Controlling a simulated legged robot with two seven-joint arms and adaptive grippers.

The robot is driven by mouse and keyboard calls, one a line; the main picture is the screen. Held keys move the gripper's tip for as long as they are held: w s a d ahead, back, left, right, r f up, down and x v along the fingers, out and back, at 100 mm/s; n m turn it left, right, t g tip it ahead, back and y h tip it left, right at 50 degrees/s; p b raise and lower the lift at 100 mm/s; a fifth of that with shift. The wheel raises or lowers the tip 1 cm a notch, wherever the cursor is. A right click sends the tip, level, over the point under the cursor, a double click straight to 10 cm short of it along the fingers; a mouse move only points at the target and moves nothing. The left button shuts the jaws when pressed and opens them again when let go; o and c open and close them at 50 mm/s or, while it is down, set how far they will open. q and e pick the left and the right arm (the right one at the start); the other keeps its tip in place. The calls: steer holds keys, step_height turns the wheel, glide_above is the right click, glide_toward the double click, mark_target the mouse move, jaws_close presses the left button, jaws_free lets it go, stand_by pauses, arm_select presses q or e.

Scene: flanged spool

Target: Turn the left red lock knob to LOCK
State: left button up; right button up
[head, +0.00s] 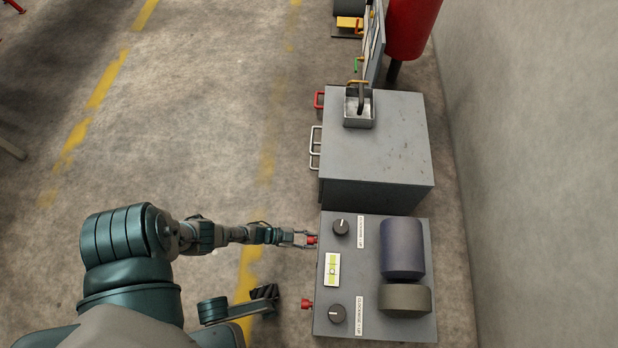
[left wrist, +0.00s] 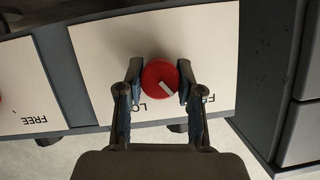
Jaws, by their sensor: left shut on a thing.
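The left red lock knob (head: 313,240) is on the near side face of the grey control box (head: 350,262). My left gripper (head: 304,239) is shut on it, and in the left wrist view one finger is on each side of the round red knob (left wrist: 158,72). A short white mark (left wrist: 167,89) runs slantwise across its lower right part. A label starting "LO" (left wrist: 146,107) shows just below the knob, partly hidden by knob and finger. Another label, starting with F, is partly behind the right finger.
A second red knob (head: 306,304) sits lower on the same side face. The box top carries two black dials (head: 341,227), a small level (head: 331,270) and a blue-grey cylinder (head: 403,248). A grey cabinet (head: 375,155) stands beyond. The floor left is open.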

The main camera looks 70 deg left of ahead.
arm_select(q)
steer(key=shift+s+f+m, duration=0.15)
steer(key=shift+s+m, duration=0.05)
steer(key=shift+m, duration=0.1)
steer(key=m+y, duration=0.1)
steer(key=m, duration=0.1)
steer(key=m+t+y, duration=0.1)
steer(key=m, duration=0.1)
steer(key=shift+s+f+t+y, duration=0.15)
steer(key=shift+t+y, duration=0.15)
steer(key=shift+s, duration=0.1)
stand_by(0.6)
steer(key=o, duration=1.1)
steer(key=shift+o, duration=0.3)
steer(key=shift+w, duration=0.25)
steer(key=v, duration=1.2)
steer(key=shift+s, duration=0.1)
